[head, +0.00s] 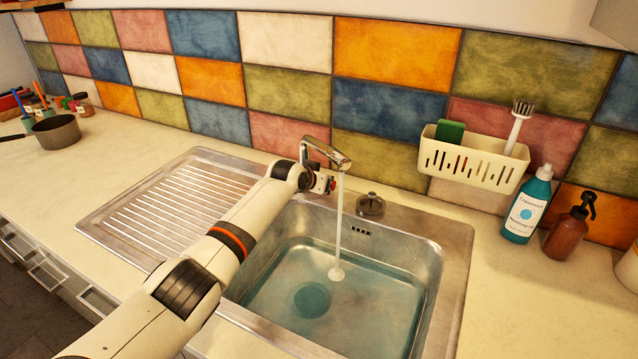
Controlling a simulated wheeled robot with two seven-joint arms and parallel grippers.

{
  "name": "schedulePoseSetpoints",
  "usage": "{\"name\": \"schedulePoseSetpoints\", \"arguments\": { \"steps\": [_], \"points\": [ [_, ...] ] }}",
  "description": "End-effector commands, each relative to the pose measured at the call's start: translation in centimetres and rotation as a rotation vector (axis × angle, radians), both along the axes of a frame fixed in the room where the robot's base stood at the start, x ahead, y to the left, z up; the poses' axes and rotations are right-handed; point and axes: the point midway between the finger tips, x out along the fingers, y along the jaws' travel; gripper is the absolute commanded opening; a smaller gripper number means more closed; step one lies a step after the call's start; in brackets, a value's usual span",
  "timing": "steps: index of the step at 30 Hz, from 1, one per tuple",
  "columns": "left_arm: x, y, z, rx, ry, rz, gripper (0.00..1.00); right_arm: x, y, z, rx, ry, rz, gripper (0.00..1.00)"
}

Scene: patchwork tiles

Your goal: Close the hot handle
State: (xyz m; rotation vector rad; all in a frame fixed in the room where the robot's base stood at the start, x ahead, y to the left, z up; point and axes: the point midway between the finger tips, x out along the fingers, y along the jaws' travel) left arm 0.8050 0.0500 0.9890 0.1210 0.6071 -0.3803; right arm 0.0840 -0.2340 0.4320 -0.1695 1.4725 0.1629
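The faucet (328,152) stands at the back of the sink, and a stream of water (339,225) runs from its spout into the basin. My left arm reaches in from the lower left. My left gripper (328,184) is at the faucet's base, just left of the water stream. It hides that spot, so I cannot see a hot handle there or tell whether the fingers are open or touching it. A round metal handle (370,205) shows right of the faucet, clear of the gripper. My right gripper is not in view.
The sink basin (425,275) holds water. A ribbed drainboard (150,205) lies to the left. A wall caddy (475,158) with a sponge and brush hangs at right, above a teal bottle (527,207) and brown spray bottle (567,233). A pot (56,131) stands far left.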

Motion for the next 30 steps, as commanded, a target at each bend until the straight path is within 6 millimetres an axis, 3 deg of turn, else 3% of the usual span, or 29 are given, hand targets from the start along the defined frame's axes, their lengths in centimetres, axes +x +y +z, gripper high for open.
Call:
{"name": "schedulePoseSetpoints", "arguments": {
  "steps": [11, 12, 16, 30],
  "points": [
    [0.01, -0.01, -0.03, 0.003, 0.006, 0.000, 0.01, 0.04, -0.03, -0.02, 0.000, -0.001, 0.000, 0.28],
    [0.01, -0.01, -0.03, 0.003, 0.006, 0.000, 0.25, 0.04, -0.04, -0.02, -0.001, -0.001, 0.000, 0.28],
    [0.01, -0.02, -0.03, 0.002, 0.006, 0.000, 0.45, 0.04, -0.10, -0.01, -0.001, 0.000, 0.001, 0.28],
    [-0.56, 0.32, 0.54, 0.000, 0.006, -0.001, 0.45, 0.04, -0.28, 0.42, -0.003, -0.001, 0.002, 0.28]
  ]
}}
